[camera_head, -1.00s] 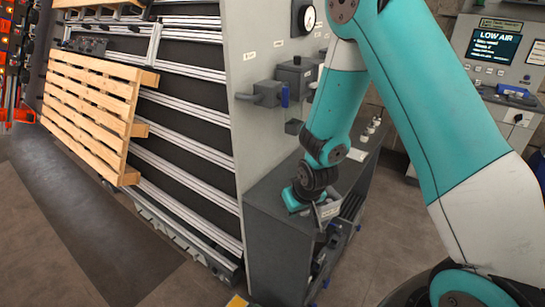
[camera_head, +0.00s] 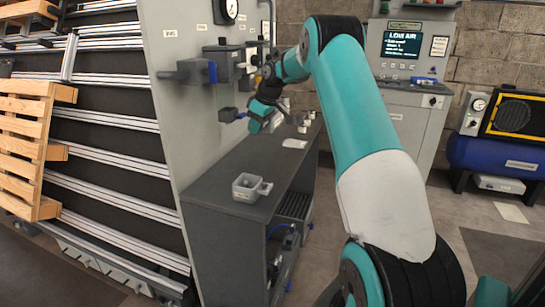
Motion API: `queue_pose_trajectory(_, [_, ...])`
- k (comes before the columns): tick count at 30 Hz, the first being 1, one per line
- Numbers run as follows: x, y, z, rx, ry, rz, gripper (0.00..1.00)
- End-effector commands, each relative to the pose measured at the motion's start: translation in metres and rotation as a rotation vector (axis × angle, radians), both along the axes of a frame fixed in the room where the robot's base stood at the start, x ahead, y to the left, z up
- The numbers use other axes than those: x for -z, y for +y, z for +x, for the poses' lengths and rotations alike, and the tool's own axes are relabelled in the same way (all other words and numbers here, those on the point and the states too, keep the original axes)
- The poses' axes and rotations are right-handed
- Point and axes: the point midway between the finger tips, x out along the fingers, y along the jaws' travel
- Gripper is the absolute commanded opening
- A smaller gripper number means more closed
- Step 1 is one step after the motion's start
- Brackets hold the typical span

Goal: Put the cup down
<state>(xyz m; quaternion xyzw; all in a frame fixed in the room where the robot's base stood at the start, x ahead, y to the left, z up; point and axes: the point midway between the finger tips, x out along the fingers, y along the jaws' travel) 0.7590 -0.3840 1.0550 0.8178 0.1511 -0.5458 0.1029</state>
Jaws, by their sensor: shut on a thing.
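A light grey, square cup (camera_head: 246,194) with a side handle stands upright on the dark bench top (camera_head: 221,183), near its front end. My gripper (camera_head: 272,124) is beyond it, low over the back of the bench and apart from that cup. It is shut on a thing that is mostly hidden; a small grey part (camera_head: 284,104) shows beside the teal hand. I cannot tell what this thing is or whether it touches the bench.
A grey panel (camera_head: 170,100) with a gauge (camera_head: 229,10) and boxes (camera_head: 222,62) rises left of the bench. Small white items (camera_head: 303,127) and a white card (camera_head: 295,143) lie near my gripper. The middle of the bench top is clear.

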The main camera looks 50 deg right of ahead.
Motion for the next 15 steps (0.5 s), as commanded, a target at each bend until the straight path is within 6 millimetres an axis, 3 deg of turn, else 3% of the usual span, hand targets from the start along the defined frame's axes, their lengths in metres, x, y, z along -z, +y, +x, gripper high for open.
queue_pose_trajectory(5, [0.006, -0.013, -0.006, -0.027, 0.004, 0.004, 0.00])
queue_pose_trajectory(15, [0.095, -0.012, -0.006, -0.025, 0.007, 0.007, 0.00])
